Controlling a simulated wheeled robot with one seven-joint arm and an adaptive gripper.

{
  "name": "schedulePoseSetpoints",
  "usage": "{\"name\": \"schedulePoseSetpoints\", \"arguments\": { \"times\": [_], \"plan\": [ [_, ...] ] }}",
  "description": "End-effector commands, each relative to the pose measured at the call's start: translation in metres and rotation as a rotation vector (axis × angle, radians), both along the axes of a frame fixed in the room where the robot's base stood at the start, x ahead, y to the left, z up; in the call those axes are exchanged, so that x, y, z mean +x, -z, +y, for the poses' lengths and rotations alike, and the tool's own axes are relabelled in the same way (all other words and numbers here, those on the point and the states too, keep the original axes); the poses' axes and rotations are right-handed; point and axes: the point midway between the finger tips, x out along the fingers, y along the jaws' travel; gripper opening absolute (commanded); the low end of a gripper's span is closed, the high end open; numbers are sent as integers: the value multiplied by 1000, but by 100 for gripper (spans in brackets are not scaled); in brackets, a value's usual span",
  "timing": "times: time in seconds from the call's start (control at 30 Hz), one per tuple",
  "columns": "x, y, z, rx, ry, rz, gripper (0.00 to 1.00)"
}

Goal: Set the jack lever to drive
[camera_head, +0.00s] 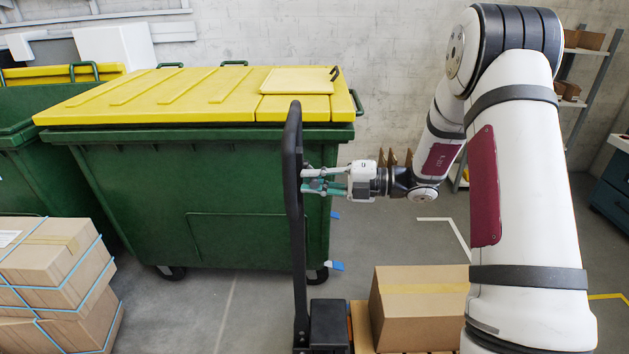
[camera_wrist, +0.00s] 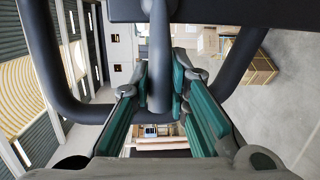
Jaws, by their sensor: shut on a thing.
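The pallet jack's black handle (camera_head: 291,170) stands upright in the head view, seen nearly edge-on. In the wrist view its dark loop (camera_wrist: 48,70) frames the picture, with a grey jack lever (camera_wrist: 160,55) hanging down the middle of the loop. My gripper (camera_head: 312,181) reaches in from the right at the handle in the head view. In the wrist view my gripper's green-padded fingers (camera_wrist: 160,88) stand on both sides of the lever and are shut on it. The lever cannot be made out in the head view, and its exact setting cannot be told.
A green bin (camera_head: 200,190) with a yellow lid stands close behind the handle. A cardboard box (camera_head: 420,305) sits low at the right of the jack's black base (camera_head: 329,325). Strapped boxes (camera_head: 50,265) stand at the left. Some floor between is clear.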

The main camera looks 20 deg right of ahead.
Motion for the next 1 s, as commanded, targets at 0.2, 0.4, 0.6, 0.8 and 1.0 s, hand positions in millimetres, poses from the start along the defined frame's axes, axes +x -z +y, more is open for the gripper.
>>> {"name": "schedulePoseSetpoints", "arguments": {
  "times": [0.2, 0.4, 0.6, 0.8, 1.0],
  "plan": [
    [1, 0, -1, 0, 3, -2, 0],
    [1, 0, -1, 0, 2, -3, 37],
    [0, 0, -1, 0, 2, -3, 37],
    [-6, -1, -14, -1, 3, -3, 37],
    [-23, -3, -49, -2, 6, -3, 37]
  ]
}}
